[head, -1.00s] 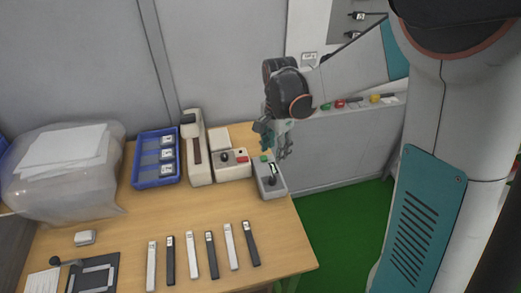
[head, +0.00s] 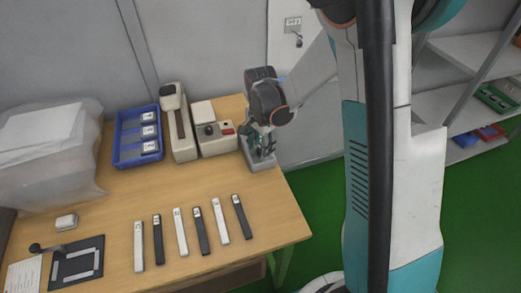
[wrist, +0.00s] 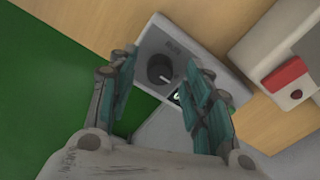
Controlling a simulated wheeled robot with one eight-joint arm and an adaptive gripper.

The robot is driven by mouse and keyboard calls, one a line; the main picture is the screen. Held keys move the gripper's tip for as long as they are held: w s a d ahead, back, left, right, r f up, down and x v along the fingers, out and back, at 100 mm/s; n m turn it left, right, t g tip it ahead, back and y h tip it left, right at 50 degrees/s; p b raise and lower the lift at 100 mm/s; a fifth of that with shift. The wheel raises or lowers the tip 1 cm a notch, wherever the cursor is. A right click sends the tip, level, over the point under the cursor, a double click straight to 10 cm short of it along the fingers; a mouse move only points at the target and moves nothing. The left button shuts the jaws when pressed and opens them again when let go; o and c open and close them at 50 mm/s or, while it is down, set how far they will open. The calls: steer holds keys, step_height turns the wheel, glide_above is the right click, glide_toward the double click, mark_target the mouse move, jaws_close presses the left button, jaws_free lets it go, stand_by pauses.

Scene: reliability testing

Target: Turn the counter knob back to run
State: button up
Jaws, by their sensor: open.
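The grey counter box (head: 263,166) sits at the right end of the table, partly hidden under my gripper (head: 261,140) in the head view. In the wrist view the counter box (wrist: 205,64) shows a round dark knob (wrist: 159,67) with a pale pointer mark on its lower right. Small lettering beside the knob is too blurred to read surely. My gripper (wrist: 158,75) is open and empty, with its teal-padded fingers to the left and right of the knob. I cannot tell whether either finger touches it.
A cream device with a red button (head: 217,142) stands just left of the counter box. A tall cream device (head: 180,125) and a blue bin (head: 137,136) stand further left. Several black and white strips (head: 200,230) lie at the front. Green floor (head: 310,195) lies right of the table.

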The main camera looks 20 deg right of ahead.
steer(key=shift+f, duration=0.4)
steer(key=shift+c, duration=0.2)
jaws_close()
